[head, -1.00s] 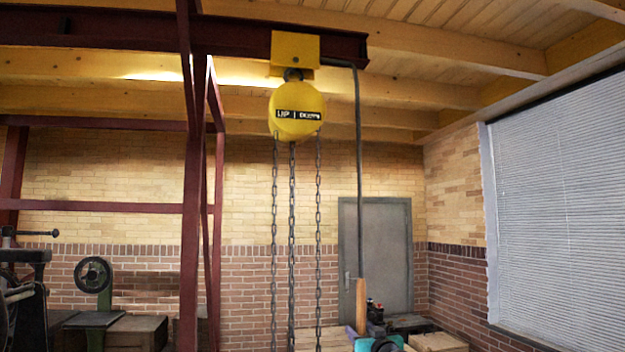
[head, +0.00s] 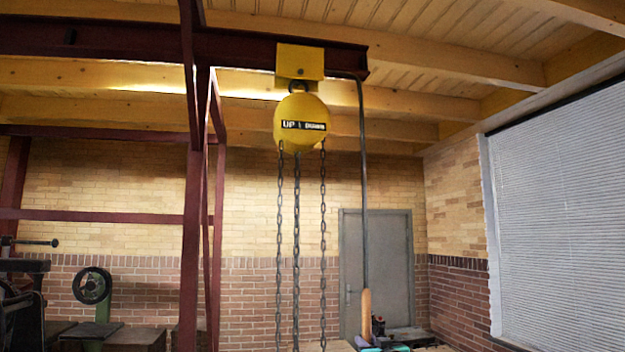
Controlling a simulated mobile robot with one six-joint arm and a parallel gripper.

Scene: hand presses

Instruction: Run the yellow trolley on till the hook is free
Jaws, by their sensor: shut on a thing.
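The yellow trolley (head: 300,61) sits on the dark red overhead beam (head: 130,48), a little short of its right end. A round yellow hoist (head: 300,118) marked UP hangs under it, with several chains (head: 297,230) running down out of the frame. The hook is not visible. A grey rod (head: 363,190) bends down from the trolley's right side to a wooden handle (head: 366,313). My gripper (head: 367,345), teal and purple, shows only partly at the bottom edge, shut on the lower end of the handle.
A dark red steel frame (head: 190,240) stands left of the chains. Presses and a green-stand wheel (head: 92,286) are at the lower left. A grey door (head: 390,260) and a shuttered window (head: 560,200) are behind and right. Open air surrounds the handle.

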